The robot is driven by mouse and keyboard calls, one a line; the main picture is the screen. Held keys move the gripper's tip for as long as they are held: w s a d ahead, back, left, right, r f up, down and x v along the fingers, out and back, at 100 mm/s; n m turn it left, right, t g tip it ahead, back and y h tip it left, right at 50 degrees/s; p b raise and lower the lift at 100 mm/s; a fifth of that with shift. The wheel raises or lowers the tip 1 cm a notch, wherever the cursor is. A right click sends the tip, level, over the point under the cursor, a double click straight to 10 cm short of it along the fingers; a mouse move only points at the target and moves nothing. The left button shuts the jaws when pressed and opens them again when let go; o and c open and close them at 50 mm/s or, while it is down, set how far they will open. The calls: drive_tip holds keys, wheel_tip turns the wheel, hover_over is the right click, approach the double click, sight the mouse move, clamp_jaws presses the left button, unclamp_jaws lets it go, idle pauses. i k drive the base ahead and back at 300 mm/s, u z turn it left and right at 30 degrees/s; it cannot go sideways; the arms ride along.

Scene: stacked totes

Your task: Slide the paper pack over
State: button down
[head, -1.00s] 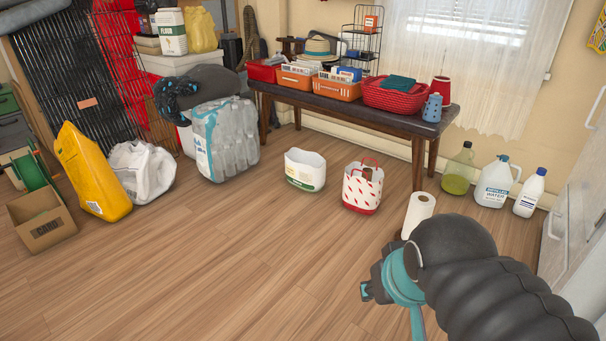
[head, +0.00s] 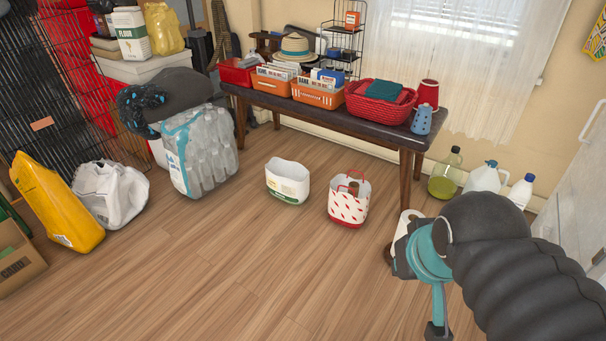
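No thing in the head view is clearly a paper pack. A white paper roll (head: 403,223) stands on the wood floor at the right, in front of the bench, and is partly hidden behind my gripper. A clear-wrapped pack of bottles (head: 199,152) stands on the floor at the left of the bench. My gripper (head: 405,262) is at the lower right, dark with teal parts. Its fingertips are not clear, so I cannot tell whether it is open, and nothing shows in its grasp.
A dark bench (head: 340,118) carries baskets. A white tub (head: 287,181) and a red-patterned white bag (head: 349,198) stand before it. The middle floor is clear.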

sight(287, 182)
drive_tip(key=z, duration=0.1)
drive_tip(key=i, duration=1.25)
drive_tip(key=u, duration=0.7)
drive_tip(key=i, duration=0.85)
drive_tip(key=u, duration=0.6)
